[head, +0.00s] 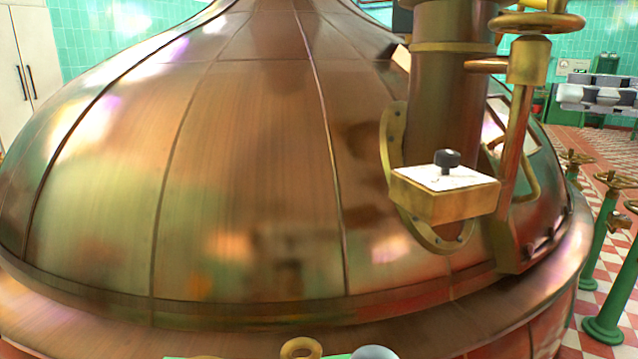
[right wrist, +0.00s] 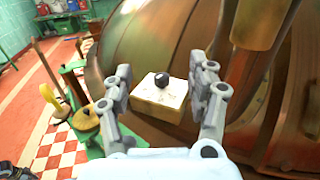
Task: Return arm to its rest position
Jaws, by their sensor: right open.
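My right gripper (head: 592,95) is at the right edge of the head view, grey and partly cut off by the frame. In the right wrist view its two fingers (right wrist: 161,68) are spread wide with nothing between them. Beyond them, apart from the fingers, is a brass box (right wrist: 159,111) with a white top and a black knob (right wrist: 161,81). In the head view the box (head: 440,203) and upright knob (head: 446,159) sit in front of the copper pipe, left of the gripper. My left gripper is not in view.
The large copper kettle (head: 240,180) fills most of the head view. A copper pipe (head: 450,100) and brass valve pipe (head: 518,130) rise at its right. Green posts (head: 600,260) with brass handwheels stand on the checkered floor. White cabinets (head: 20,70) stand far left.

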